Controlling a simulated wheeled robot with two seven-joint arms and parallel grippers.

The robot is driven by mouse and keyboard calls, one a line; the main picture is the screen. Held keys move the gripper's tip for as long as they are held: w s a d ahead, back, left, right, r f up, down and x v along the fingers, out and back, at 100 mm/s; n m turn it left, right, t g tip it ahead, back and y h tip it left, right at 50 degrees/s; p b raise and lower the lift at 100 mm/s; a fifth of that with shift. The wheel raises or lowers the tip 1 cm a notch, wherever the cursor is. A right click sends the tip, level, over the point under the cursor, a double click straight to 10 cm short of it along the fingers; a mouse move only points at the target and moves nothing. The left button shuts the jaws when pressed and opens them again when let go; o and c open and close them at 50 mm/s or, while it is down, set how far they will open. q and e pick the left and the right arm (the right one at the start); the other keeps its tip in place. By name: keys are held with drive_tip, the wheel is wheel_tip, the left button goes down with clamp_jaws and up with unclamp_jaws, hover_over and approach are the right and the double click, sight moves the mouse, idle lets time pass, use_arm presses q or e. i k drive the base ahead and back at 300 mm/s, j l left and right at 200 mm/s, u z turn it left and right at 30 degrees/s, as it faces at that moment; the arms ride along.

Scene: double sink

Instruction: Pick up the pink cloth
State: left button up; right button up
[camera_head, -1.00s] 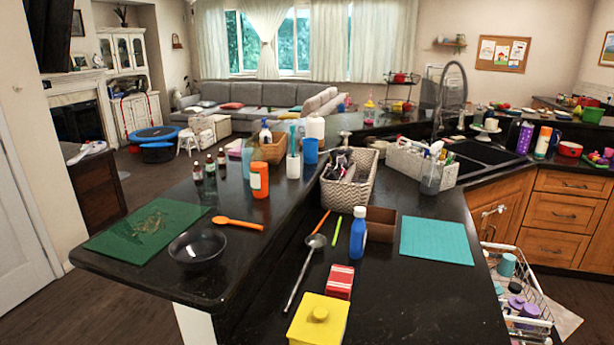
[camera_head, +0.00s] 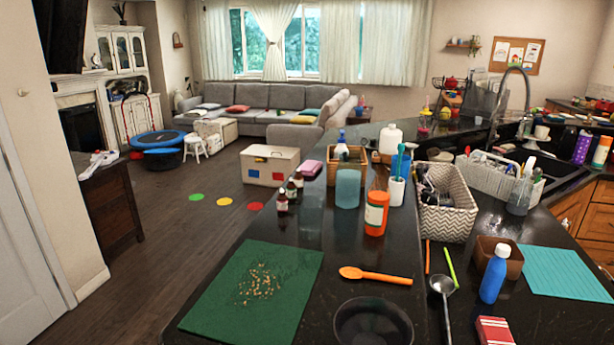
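A small flat pink item (camera_head: 311,168), which may be the pink cloth, lies near the far left edge of the dark counter, left of a tan basket (camera_head: 346,164). It is too small to tell for sure what it is. Neither of my grippers shows in the head view, and nothing is seen touching the pink item.
Small dark bottles (camera_head: 282,200), a blue-tinted container (camera_head: 347,188) and an orange jar (camera_head: 376,213) stand nearer on the counter. A green mat (camera_head: 290,268), an orange spoon (camera_head: 375,276) and a dark bowl (camera_head: 374,322) lie in front. Open floor is at left.

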sight(310, 168)
drive_tip(key=j+u, duration=0.35)
drive_tip(key=u, duration=0.15)
drive_tip(key=j+u, duration=0.3)
drive_tip(key=u, duration=0.15)
drive_tip(key=i+j+u, duration=0.35)
drive_tip(key=i+j, duration=0.25)
drive_tip(key=j, duration=0.15)
drive_tip(key=i+j+u, duration=0.3)
drive_tip(key=i+j, duration=0.25)
drive_tip(key=i+z, duration=0.35)
drive_tip(key=i+j+z, duration=0.1)
drive_tip(key=i+z, duration=0.25)
drive_tip(key=i+j+z, duration=0.2)
drive_tip(key=z, duration=0.15)
drive_tip(key=i+z, duration=0.25)
drive_tip(key=z, duration=0.25)
drive_tip(key=i+z, duration=0.25)
drive_tip(key=z, duration=0.2)
drive_tip(key=i+j+z, duration=0.1)
drive_tip(key=i+z, duration=0.15)
drive_tip(key=z, duration=0.25)
drive_tip(key=i+j+z, duration=0.2)
drive_tip(key=z, duration=0.25)
